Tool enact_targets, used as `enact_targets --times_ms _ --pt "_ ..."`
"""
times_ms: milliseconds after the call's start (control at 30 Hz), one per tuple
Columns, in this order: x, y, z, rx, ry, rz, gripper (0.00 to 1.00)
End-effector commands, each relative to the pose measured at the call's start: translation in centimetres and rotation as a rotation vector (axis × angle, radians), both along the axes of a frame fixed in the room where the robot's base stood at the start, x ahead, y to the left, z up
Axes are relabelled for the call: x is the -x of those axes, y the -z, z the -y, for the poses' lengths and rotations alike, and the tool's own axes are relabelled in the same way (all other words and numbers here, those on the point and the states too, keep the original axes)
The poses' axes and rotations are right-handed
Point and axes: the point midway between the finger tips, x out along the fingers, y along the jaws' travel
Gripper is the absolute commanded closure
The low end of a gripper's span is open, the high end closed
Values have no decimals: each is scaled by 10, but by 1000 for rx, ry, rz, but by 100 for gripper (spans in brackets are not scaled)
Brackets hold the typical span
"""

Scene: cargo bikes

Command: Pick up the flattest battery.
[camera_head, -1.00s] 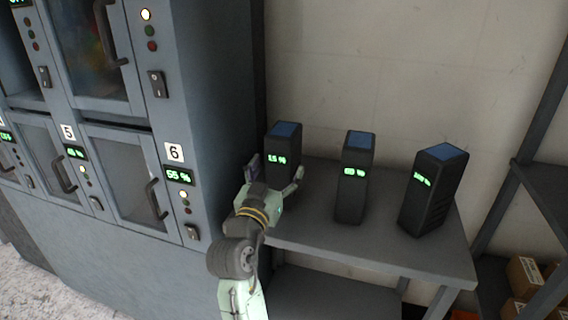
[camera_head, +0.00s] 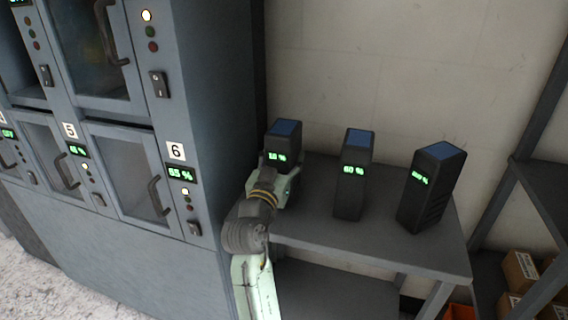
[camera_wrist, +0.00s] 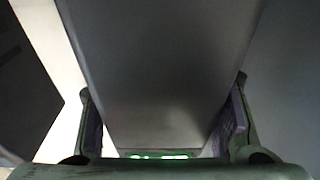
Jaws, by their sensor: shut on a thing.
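Three dark batteries with blue tops stand on a grey table. The left battery (camera_head: 284,135) shows a low green reading, about 15 %. The middle battery (camera_head: 352,185) reads about 60 %. The right battery (camera_head: 430,190) has a three-digit reading, seemingly 100 %. My gripper (camera_head: 279,176) is shut on the left battery, which is upright. In the wrist view the left battery (camera_wrist: 160,70) fills the middle, with a finger pad of my gripper (camera_wrist: 165,125) on each side. Its lower part is hidden by my gripper in the head view.
A grey charging cabinet (camera_head: 215,90) with numbered glass doors stands close at the left; door 6 is shut beside a display of about 65 %. The table (camera_head: 390,240) is clear in front of the other batteries. A shelf rack (camera_head: 535,185) with boxes is at the right.

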Motion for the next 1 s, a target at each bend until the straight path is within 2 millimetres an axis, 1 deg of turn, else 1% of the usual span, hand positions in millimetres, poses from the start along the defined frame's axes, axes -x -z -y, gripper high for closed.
enact_targets --times_ms 33,67,733,833,867,1000 --pt "0 0 0 0 0 0 53" --pt "0 0 0 0 0 0 55" --pt "0 0 0 1 1 0 100" --pt "0 0 0 1 1 0 100" --pt "1 -5 0 4 1 11 100" --pt "1 -5 0 2 1 11 100"
